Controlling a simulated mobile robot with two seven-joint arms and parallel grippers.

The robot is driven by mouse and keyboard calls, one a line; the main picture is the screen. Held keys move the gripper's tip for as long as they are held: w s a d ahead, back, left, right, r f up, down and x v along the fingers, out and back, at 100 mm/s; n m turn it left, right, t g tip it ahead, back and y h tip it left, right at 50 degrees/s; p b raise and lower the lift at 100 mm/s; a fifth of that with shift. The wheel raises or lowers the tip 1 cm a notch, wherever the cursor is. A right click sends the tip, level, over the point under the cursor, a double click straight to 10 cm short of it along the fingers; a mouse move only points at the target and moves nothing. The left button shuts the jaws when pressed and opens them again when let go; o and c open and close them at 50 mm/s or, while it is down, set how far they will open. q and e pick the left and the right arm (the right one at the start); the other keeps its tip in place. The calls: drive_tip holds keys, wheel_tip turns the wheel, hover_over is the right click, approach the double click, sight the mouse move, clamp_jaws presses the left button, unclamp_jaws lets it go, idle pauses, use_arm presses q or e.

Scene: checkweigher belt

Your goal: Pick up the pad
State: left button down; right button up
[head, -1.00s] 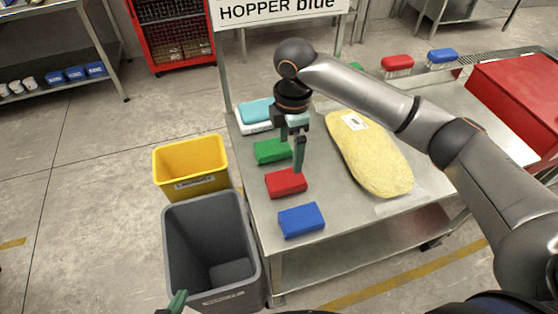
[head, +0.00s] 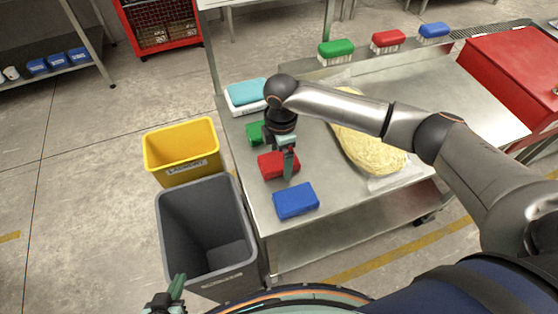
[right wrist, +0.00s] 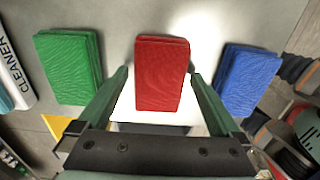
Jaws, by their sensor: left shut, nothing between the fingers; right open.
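A red pad (head: 270,166), a blue pad (head: 296,201) and a partly hidden green pad (head: 255,133) lie on the steel table. My right gripper (head: 287,168) points down at the red pad. In the right wrist view the red pad (right wrist: 162,72) lies between the spread fingers of my right gripper (right wrist: 159,82), with the green pad (right wrist: 68,68) to the left and the blue pad (right wrist: 246,80) to the right. The right gripper is open; contact with the red pad cannot be told. My left gripper (head: 174,296) is shut and empty at the bottom edge.
A yellow bin (head: 182,152) and a grey bin (head: 207,230) stand left of the table (head: 340,215). A yellow bulky item (head: 370,148) lies behind my right arm. A teal item on a white base (head: 245,97) sits at the table's back left corner. Brushes (head: 388,41) stand farther back.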

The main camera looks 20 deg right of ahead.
drive_tip(key=shift+f, duration=0.4)
drive_tip(key=shift+c, duration=0.2)
drive_tip(key=c, duration=1.2)
drive_tip(key=shift+r, duration=0.1)
